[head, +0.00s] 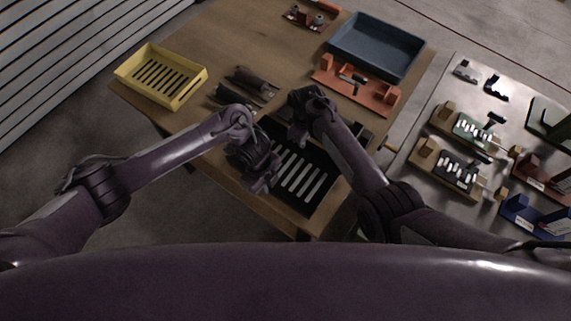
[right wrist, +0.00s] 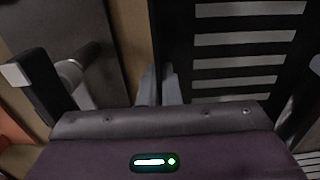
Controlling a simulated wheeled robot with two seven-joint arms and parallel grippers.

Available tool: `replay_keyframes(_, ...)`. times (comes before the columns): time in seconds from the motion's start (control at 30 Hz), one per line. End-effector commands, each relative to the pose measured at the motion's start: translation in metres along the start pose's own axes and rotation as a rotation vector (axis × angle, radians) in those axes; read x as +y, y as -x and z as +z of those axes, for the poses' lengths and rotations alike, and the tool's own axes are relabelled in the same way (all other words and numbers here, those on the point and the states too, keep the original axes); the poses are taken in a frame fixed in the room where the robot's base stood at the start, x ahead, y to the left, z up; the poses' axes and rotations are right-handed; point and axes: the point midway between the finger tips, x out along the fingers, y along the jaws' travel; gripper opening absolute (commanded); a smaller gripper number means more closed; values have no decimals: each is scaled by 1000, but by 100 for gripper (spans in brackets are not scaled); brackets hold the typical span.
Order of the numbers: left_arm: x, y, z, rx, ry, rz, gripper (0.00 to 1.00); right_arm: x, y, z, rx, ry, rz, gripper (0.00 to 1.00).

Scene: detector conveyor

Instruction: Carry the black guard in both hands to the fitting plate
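The black guard (head: 322,166), a dark panel with several pale slots, is at the front right corner of the wooden table. It also shows in the right wrist view (right wrist: 243,55). My right gripper (head: 298,134) is at its far edge; in the right wrist view its two grey fingers (right wrist: 159,88) stand close on either side of the guard's thin edge and look closed on it. My left gripper (head: 262,184) is at the guard's left side; its fingertips are hidden by its own body. I cannot tell which thing is the fitting plate.
A yellow slotted tray (head: 190,92) is at the table's left, a blue-grey bin (head: 402,62) at the back right. An orange plate (head: 377,100) with blocks lies before the bin. Dark parts (head: 250,82) lie mid-table. A grey bench (head: 432,132) with several fixtures stands right.

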Motion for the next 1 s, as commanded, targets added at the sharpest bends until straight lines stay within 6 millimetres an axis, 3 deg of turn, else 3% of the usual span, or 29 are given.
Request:
replay_keyframes(0.37, -1, 5, 0, 0, -1, -3, 0, 1, 5, 0, 2, -1, 2, 0)
replay_keyframes(1.0, -1, 52, -6, 0, 0, -2, 0, 1, 52, 0, 1, -1, 2, 0)
